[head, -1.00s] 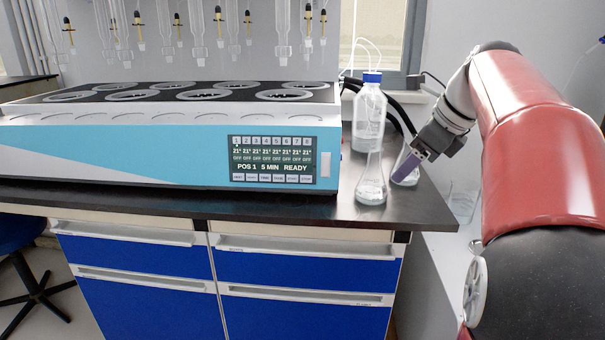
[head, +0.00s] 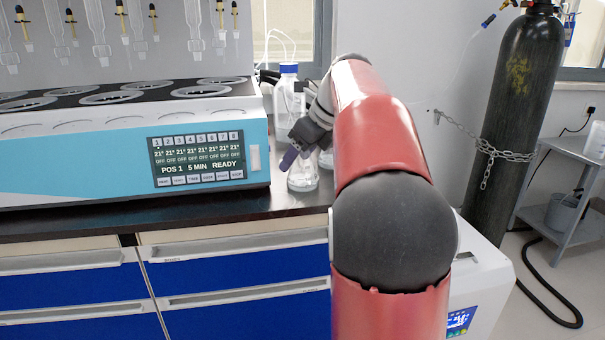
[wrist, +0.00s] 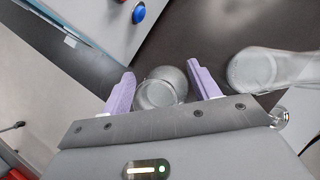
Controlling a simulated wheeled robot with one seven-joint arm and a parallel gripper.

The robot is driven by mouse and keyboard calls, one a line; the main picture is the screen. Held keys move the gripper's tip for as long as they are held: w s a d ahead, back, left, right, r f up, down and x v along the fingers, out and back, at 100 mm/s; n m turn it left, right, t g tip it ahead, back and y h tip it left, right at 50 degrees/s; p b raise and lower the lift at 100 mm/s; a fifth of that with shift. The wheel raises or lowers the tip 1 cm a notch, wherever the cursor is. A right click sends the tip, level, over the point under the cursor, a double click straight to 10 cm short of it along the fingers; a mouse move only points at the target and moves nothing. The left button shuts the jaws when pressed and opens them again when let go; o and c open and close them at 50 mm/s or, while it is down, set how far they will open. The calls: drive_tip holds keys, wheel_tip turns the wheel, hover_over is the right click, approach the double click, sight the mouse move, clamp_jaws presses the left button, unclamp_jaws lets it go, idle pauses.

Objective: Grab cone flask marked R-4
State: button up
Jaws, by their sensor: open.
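Two clear cone flasks stand on the dark bench right of the distiller. The front flask (head: 303,178) is partly covered by my gripper, and the rear flask (head: 327,158) is mostly hidden behind my arm. My gripper (head: 289,158) is open, its purple fingers at the front flask's upper part. In the wrist view, a clear round glass vessel (wrist: 158,93) shows between the spread fingers of my gripper (wrist: 160,70), and neither finger clearly presses on it. Another clear vessel (wrist: 265,68) lies to the right of the fingers. No R-4 mark is readable.
The distiller (head: 110,165) fills the bench's left side. A blue-capped bottle (head: 288,105) stands behind the flasks. The bench edge (head: 250,214) is close in front. A chained dark gas cylinder (head: 515,120) and a grey cart (head: 565,160) stand at the right.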

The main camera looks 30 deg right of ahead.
clamp_jaws()
idle(0.5)
drive_tip(key=shift+r, duration=0.15)
